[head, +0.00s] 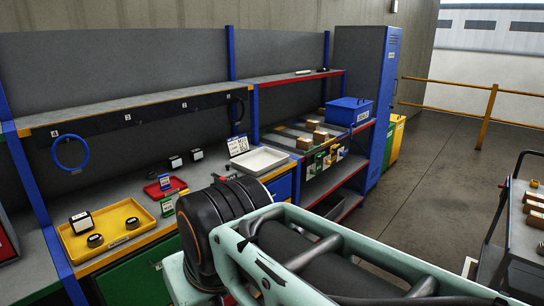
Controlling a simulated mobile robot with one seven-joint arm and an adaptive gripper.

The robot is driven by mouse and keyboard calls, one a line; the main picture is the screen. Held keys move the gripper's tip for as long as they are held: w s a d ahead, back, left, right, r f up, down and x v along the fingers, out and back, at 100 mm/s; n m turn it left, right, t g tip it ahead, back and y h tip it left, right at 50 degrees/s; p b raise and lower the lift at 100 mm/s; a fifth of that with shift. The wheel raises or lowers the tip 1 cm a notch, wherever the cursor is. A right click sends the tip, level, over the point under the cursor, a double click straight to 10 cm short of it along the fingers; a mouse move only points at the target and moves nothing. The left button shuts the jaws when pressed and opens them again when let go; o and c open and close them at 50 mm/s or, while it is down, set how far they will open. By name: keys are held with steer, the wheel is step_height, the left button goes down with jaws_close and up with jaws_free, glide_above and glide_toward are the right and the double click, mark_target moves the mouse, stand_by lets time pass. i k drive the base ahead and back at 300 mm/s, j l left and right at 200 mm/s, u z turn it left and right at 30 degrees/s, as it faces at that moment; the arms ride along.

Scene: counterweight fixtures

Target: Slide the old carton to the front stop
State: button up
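Several small brown cartons sit on the sloped lanes of the red-edged rack right of centre. One carton (305,143) is near the front edge, another (320,136) is just behind it to the right, and a third (312,125) is further back. I cannot tell which is the old carton. Small green and white lane cards (320,160) hang along the rack's front edge; a separate front stop is not clear at this size. My arm fills the lower middle, and my gripper does not show.
A blue bin (348,111) stands at the rack's right end, beside a blue cabinet (367,80). The left bench holds a yellow tray (135,212), a red tray (160,188) and a white tray (259,160). A cart (522,235) with cartons stands at right. The floor between is clear.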

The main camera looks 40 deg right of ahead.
mark_target(314, 125)
steer(key=l+z, duration=0.1)
steer(key=z, duration=0.3)
steer(key=l+z, duration=0.1)
steer(key=z, duration=0.25)
steer(key=l+z, duration=0.1)
steer(key=z, duration=0.3)
steer(key=i+l+z, duration=0.1)
steer(key=l+z, duration=0.25)
steer(key=i+l+z, duration=0.15)
steer(key=l+z, duration=0.25)
steer(key=i+l+z, duration=0.6)
steer(key=i+l, duration=0.7)
steer(key=i, duration=0.25)
steer(key=i+l+z, duration=0.15)
steer(key=i+l, duration=0.25)
steer(key=i, duration=0.15)
steer(key=u, duration=0.2)
steer(key=k, duration=0.05)
